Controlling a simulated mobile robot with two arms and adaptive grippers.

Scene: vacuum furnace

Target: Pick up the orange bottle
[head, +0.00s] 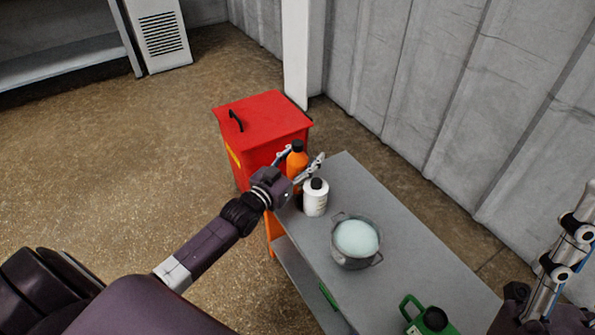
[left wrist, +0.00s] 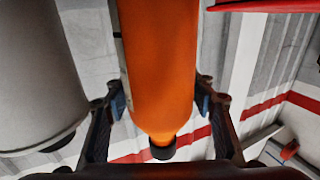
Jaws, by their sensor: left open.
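The orange bottle (head: 297,160) with a black cap stands at the far left end of the grey table, behind the white bottle. My left gripper (head: 300,159) is open, with one finger on each side of the orange bottle. In the left wrist view the orange bottle (left wrist: 160,70) appears cap-down between the two fingers (left wrist: 161,98). Small gaps show beside both fingers, so it is not clasped. Its lower part is partly hidden in the head view. My right gripper (head: 560,260) is at the right edge, partly cut off.
A white bottle (head: 315,199) stands close beside my left gripper on the grey table (head: 400,240). A pot (head: 355,241) and a green canister (head: 432,320) are nearer. A red cabinet (head: 262,120) stands just beyond the table's left end.

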